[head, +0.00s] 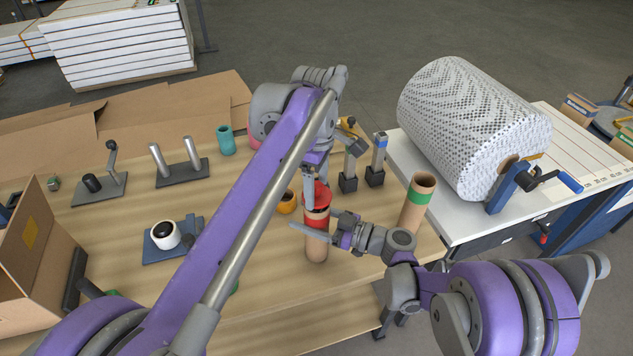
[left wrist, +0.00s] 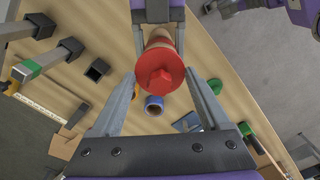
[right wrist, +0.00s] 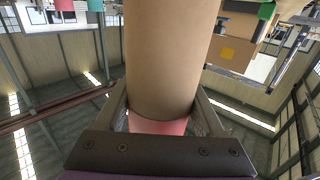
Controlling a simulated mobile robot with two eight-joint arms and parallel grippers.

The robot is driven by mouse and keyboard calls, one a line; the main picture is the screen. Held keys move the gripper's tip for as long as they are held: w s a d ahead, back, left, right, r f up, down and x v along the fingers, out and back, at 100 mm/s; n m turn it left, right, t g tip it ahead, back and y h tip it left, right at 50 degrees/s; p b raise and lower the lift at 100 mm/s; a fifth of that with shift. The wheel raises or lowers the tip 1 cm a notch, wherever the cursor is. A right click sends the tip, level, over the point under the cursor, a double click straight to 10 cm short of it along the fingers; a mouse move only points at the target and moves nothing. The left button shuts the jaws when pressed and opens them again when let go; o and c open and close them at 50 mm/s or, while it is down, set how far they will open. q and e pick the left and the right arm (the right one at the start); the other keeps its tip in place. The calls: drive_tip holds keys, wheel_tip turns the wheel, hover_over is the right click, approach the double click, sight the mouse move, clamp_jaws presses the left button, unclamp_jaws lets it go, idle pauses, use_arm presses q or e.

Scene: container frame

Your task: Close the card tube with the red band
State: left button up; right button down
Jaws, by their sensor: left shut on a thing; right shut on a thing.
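The brown card tube with the red band (head: 317,246) stands near the front right of the wooden bench. A red cap (head: 318,195) sits at its upper end; it also shows in the left wrist view (left wrist: 160,72). I cannot tell whether the cap is fully seated. My left gripper (head: 317,180) comes from above and is shut on the red cap, one finger on each side. My right gripper (head: 318,232) comes from the right and is shut on the tube near its red band. In the right wrist view the tube (right wrist: 170,60) fills the middle, with the band (right wrist: 158,126) between the fingers.
A tube with a green band (head: 417,203) stands close to the right gripper. An orange roll (head: 287,203) lies left of the red-band tube. Metal stands (head: 375,172) are behind. A large white roll (head: 470,125) sits on the right table. An open carton (head: 30,250) is far left.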

use_arm(q)
drive_tip(key=shift+f, duration=0.4)
drive_tip(key=shift+f, duration=0.65)
drive_tip(key=o, duration=1.2)
drive_tip(key=shift+c, duration=0.2)
wheel_tip(320, 180, up, 12)
drive_tip(key=shift+r, duration=0.1)
use_arm(e)
unclamp_jaws()
drive_tip(key=shift+d, duration=0.15)
